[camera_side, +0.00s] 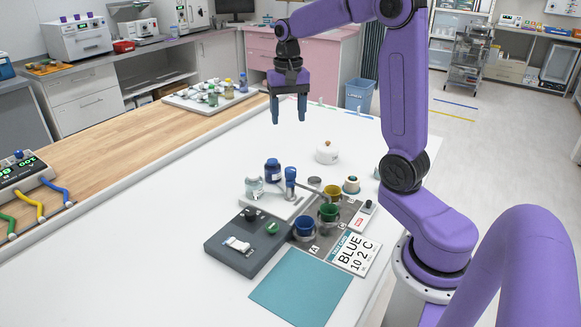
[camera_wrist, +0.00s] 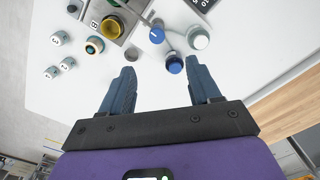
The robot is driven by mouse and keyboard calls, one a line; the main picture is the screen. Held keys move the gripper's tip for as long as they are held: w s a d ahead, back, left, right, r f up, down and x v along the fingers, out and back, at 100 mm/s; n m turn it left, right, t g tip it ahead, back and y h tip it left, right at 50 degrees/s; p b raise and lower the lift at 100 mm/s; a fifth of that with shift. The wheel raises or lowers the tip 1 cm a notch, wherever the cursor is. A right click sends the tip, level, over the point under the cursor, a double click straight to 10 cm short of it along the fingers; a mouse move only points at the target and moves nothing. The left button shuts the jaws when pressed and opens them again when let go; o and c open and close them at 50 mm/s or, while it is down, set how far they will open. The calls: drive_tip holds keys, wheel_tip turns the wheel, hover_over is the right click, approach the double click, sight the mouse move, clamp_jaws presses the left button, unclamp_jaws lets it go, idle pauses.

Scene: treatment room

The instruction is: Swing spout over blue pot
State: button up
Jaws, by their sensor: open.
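The spout (camera_side: 310,187) is a thin pale bar beside a post with a blue knob (camera_side: 290,175), on a light base plate. It seems to reach right from the post toward the yellow pot (camera_side: 333,191); its exact end is hard to tell. The blue pot (camera_side: 304,230) stands on the grey mat at spot A, left of the green pot (camera_side: 329,213). My gripper (camera_side: 289,121) is open and empty, high above the table behind the post. In the wrist view the blue knob (camera_wrist: 157,35) lies beyond my open fingertips (camera_wrist: 160,68); the blue pot is not recognisable there.
A dark blue jar (camera_side: 273,170) and a clear jar (camera_side: 254,187) stand close to the post. A grey box (camera_side: 225,248) with buttons sits front left. A card (camera_side: 355,250) reads "BLUE 10 2 C". A teal mat (camera_side: 300,290) lies in front. The white table behind is mostly clear.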

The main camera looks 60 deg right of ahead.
drive_tip(key=d, duration=0.1)
approach(290, 169)
drive_tip(key=shift+m, duration=0.3)
wheel_tip(290, 169, down, 9)
drive_tip(key=shift+f, duration=0.1)
idle(0.4)
clamp_jaws()
